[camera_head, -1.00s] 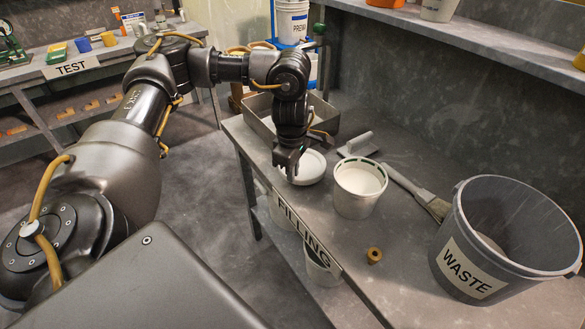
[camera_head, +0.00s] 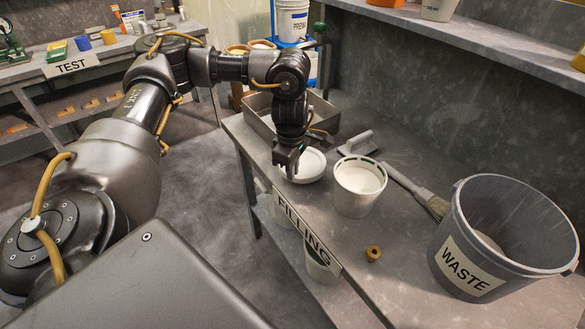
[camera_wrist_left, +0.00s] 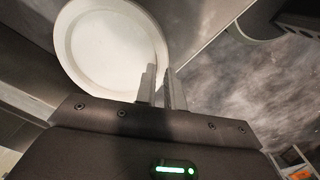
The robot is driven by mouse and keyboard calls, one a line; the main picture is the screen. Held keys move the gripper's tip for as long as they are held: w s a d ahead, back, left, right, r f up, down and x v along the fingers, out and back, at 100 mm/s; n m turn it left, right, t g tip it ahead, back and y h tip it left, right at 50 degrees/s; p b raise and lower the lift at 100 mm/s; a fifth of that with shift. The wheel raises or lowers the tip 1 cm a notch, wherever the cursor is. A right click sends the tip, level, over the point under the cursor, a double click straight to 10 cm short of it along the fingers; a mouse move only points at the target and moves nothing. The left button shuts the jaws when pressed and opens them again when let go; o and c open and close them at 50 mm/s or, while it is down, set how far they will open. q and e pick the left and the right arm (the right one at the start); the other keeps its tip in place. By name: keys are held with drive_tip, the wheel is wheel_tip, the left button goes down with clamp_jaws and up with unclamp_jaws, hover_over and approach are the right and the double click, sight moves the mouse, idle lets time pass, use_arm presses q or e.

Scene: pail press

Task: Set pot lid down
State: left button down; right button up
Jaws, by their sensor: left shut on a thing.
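The pot lid (camera_head: 308,166) is a round white disc with a raised rim. It is at the left part of the filling bench, left of the open white pail (camera_head: 356,202). My left gripper (camera_head: 287,166) points down and is shut on the lid's near-left rim. In the left wrist view the lid (camera_wrist_left: 105,50) shows its pale inner face, with its edge at the two fingers (camera_wrist_left: 162,82). The lid looks about level and at or just over the bench top; I cannot tell whether it touches. My right gripper is not in view.
A grey metal tray (camera_head: 262,124) stands behind the lid. A brass-coloured ring (camera_head: 373,254) lies near the bench's front edge. The grey waste bucket (camera_head: 505,238) stands at the right.

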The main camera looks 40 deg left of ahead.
use_arm(q)
drive_tip(key=shift+f, duration=0.2)
idle(0.5)
drive_tip(key=shift+f+b, duration=0.85)
drive_tip(key=shift+f, duration=0.65)
drive_tip(key=c, duration=1.4)
unclamp_jaws()
drive_tip(key=shift+o, duration=0.4)
drive_tip(key=shift+o, duration=1.1)
